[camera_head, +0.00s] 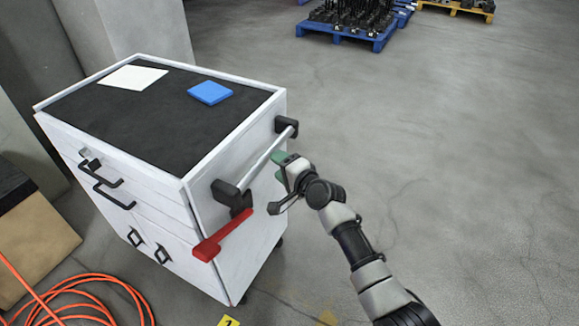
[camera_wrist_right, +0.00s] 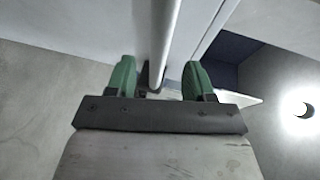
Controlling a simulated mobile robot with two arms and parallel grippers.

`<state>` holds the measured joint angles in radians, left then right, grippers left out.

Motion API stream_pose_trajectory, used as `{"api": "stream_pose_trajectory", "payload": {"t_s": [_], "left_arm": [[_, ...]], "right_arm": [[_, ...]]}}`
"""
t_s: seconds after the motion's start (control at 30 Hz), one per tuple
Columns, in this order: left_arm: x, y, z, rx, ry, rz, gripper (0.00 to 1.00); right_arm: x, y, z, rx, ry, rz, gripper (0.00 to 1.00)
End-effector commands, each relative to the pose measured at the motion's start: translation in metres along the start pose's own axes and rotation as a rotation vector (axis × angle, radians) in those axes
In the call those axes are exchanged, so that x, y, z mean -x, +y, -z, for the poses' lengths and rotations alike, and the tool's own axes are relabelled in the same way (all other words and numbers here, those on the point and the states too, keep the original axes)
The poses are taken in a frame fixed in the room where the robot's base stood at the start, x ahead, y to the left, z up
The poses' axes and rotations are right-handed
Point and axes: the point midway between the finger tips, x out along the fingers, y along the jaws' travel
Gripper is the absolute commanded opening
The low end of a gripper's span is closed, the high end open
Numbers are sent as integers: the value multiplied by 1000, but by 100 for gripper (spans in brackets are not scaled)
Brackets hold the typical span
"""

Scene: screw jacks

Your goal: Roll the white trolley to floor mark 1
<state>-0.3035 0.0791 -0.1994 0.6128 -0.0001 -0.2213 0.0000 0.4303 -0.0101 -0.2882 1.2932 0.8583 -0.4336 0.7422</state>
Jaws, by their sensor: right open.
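The white trolley (camera_head: 230,190) stands at the left of the head view, with a black top, drawers and a push bar (camera_head: 265,155) between two black brackets on its right side. A red lever (camera_head: 222,236) sticks out below the near bracket. My right gripper (camera_head: 281,166) is at the bar, its green fingers open. In the right wrist view the bar (camera_wrist_right: 168,40) runs between the two fingers (camera_wrist_right: 161,80), with no grip on it. Floor mark 1 (camera_head: 228,321) is a yellow tag at the bottom edge, partly cut off. My left gripper is not in view.
A coiled orange hose (camera_head: 95,290) lies on the floor at the lower left, near the trolley. A cardboard-coloured box (camera_head: 35,245) is at the left edge. A pillar (camera_head: 150,30) stands behind. A blue pallet (camera_head: 345,37) is far back. The floor at right is clear.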

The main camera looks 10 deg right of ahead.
Motion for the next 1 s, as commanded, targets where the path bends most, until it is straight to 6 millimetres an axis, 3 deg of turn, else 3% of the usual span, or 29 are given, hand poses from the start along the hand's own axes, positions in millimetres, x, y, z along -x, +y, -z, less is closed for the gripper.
{"api": "stream_pose_trajectory", "payload": {"t_s": [0.1, 0.3, 0.83, 0.93, 1.0], "left_arm": [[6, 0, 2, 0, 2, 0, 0], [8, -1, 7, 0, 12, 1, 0], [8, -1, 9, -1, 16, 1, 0], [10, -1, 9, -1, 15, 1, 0], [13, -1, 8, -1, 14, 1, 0]], "right_arm": [[21, 0, 0, 1, 1, -1, 53], [40, 1, 0, 1, 0, -2, 53], [42, 1, 0, 1, 0, -2, 53], [43, 14, 0, 13, 6, -29, 53], [46, 37, -1, 41, 16, -78, 53]]}}
